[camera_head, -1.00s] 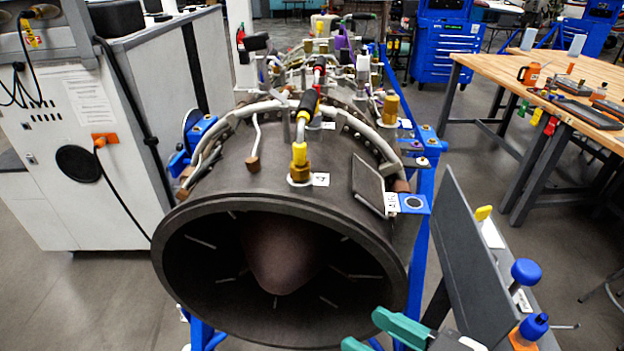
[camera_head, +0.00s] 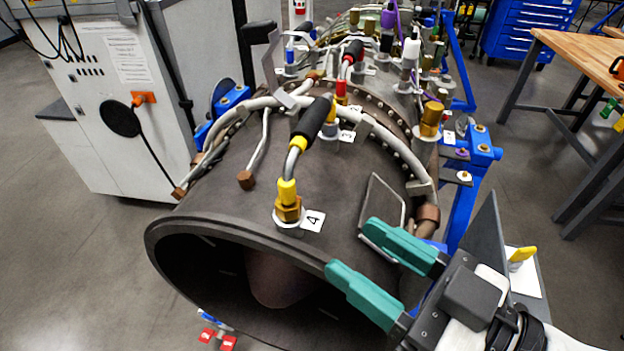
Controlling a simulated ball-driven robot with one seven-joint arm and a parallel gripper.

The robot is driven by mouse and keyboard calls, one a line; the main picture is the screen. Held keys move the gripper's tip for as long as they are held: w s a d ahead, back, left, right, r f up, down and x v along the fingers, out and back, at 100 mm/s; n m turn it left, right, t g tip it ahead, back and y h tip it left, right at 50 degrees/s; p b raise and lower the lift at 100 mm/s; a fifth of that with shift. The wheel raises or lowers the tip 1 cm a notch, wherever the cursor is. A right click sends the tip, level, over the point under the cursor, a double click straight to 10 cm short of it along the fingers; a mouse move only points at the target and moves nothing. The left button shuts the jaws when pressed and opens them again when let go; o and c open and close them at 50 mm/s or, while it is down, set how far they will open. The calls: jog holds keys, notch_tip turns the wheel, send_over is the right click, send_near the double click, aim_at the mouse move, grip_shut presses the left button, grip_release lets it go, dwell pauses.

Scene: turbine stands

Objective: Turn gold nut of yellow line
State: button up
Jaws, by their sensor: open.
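The yellow line (camera_head: 292,176) stands on top of the turbine near its front rim, with a yellow sleeve below a bent metal tube and a black grip (camera_head: 313,118). Its gold nut (camera_head: 289,208) sits at the base on a grey boss, beside a white label marked 4 (camera_head: 313,220). My gripper (camera_head: 348,243) comes in from the lower right with two teal fingers. It is open and empty, above the turbine's front right, to the right of and apart from the nut.
The dark turbine casing (camera_head: 225,190) fills the middle. A red-collared line (camera_head: 342,90) and a large gold fitting (camera_head: 431,118) stand farther back. A grey plate (camera_head: 382,203) sticks up close to my fingers. A white cabinet (camera_head: 100,110) is at left, a wooden workbench (camera_head: 575,55) at right.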

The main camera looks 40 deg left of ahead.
aim_at(298, 209)
jog(key=shift+a+f+b, duration=0.25)
jog(key=shift+a+b, duration=0.95)
jog(key=shift+b, duration=1.05)
jog(key=a, duration=0.2)
jog(key=a+p, duration=0.1)
jog(key=a, duration=0.1)
jog(key=a+p, duration=0.1)
jog(key=a, duration=0.1)
jog(key=shift+w+a+r, duration=0.1)
jog(key=shift+a+r, duration=0.3)
jog(key=shift+a+f, duration=0.1)
jog(key=shift+a, duration=0.7)
jog(key=c, duration=1)
